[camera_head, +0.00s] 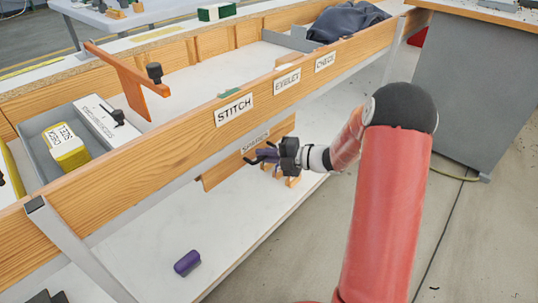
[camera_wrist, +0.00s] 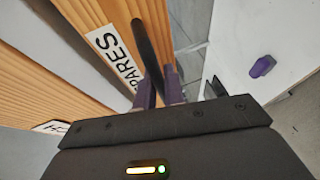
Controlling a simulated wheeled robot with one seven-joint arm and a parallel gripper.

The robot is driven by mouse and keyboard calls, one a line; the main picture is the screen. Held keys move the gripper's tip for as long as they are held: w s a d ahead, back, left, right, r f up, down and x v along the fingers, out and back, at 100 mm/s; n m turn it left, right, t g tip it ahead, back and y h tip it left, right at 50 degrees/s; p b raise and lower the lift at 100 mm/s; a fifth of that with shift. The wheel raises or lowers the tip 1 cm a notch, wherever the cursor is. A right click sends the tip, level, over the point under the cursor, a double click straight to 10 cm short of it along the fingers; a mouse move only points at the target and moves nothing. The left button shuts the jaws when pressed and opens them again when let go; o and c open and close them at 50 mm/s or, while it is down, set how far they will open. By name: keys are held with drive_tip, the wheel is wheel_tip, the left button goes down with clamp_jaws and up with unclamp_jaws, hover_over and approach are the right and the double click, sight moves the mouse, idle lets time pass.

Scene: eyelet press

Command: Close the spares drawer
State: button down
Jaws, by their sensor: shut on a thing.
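The spares drawer front (camera_head: 222,170) is a wooden board with a white SPARES label, below the long wooden rail marked STITCH. In the wrist view the label (camera_wrist: 115,58) is close on the left, and a pale gap separates the drawer front from the rail. My gripper (camera_head: 268,155) is at the drawer front, with its purple fingers (camera_wrist: 160,92) shut on the dark drawer handle (camera_wrist: 147,45). The gripper hides part of the handle and the label in the head view. How far the drawer stands out is hard to tell.
A purple block (camera_head: 187,262) lies on the white lower shelf. The bench top above holds a grey tray with a yellow box (camera_head: 65,146), an orange bracket (camera_head: 130,80) and a dark cloth (camera_head: 345,20). A grey cabinet (camera_head: 475,85) stands right. Open floor lies between.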

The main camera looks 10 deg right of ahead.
drive_tip(key=c, duration=1.6)
unclamp_jaws()
drive_tip(key=shift+w+a, duration=0.15)
drive_tip(key=shift+w, duration=0.05)
drive_tip(key=shift+o, duration=0.6)
drive_tip(key=shift+r, duration=0.1)
drive_tip(key=v, duration=0.8)
drive_tip(key=shift+f, duration=0.25)
